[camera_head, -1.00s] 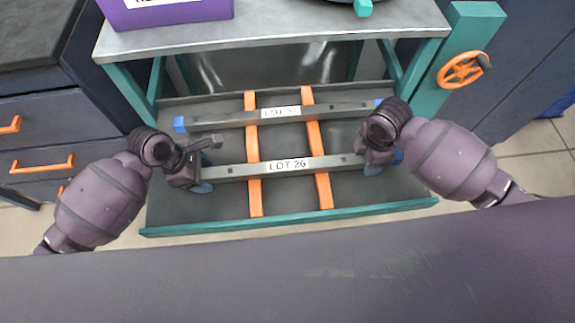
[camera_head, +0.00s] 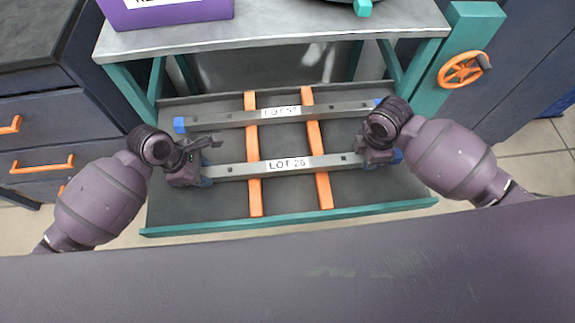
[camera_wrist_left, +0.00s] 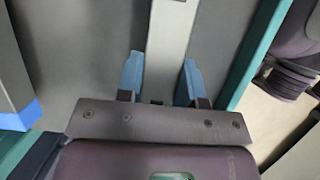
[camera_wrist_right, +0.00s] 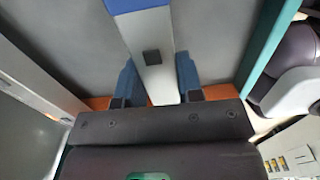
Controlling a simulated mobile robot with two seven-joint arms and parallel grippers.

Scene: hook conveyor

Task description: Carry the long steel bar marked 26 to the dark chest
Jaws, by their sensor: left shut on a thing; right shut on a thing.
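The long steel bar marked LOT 26 (camera_head: 325,161) spans the front of the lower shelf, over two orange strips, in the head view. My left gripper (camera_head: 203,172) is shut on it near its left end. My right gripper (camera_head: 380,158) is shut on it near its blue right end. In the left wrist view the bar (camera_wrist_left: 170,45) lies between the blue fingertips (camera_wrist_left: 161,82). In the right wrist view the bar (camera_wrist_right: 153,60) also lies between the fingertips. I cannot tell whether the bar is clear of the strips. The dark chest cannot be told for sure.
A second steel bar with blue ends (camera_head: 220,119) lies behind, parallel to it. The teal-framed shelf has a front lip (camera_head: 290,222) and a grey tabletop (camera_head: 280,27) above. An orange handwheel (camera_head: 461,70) is at right. Dark drawers with orange handles (camera_head: 42,165) stand at left.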

